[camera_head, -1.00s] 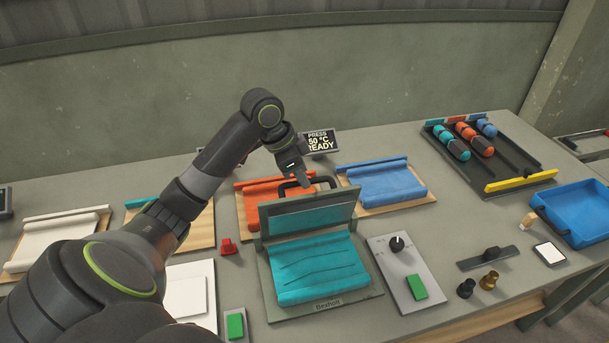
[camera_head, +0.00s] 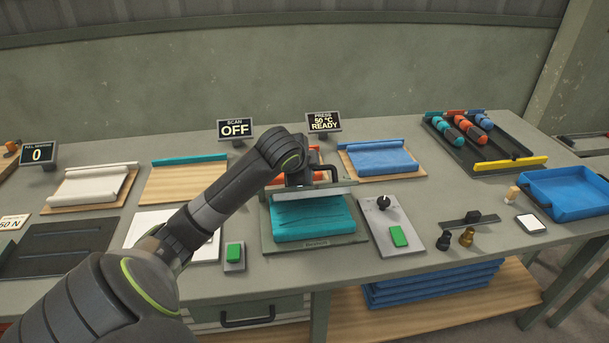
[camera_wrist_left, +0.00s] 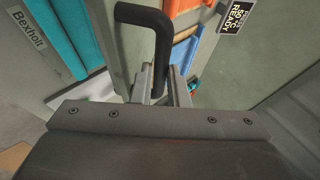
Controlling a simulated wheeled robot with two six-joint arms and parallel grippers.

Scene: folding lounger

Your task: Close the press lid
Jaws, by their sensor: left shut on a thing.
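The press (camera_head: 350,240) stands on the bench with a teal sheet (camera_head: 300,220) on its base. Its lid (camera_head: 295,191) is seen nearly edge-on above the sheet, tilted partway down, with a gap below it. My left gripper (camera_wrist_left: 158,85) is shut on the lid's black bar handle (camera_wrist_left: 152,22), with a finger on each side in the left wrist view. In the head view my left wrist partly hides the handle (camera_head: 328,170), and the fingertips are hard to make out. My right gripper is not in view.
A grey control panel (camera_head: 382,213) with a black knob and green button is right of the press. Orange and blue (camera_head: 380,163) sheets lie behind it. A green button box (camera_head: 235,254) is at front left. A small sign (camera_head: 324,122) reads "PRESS 50 °C READY".

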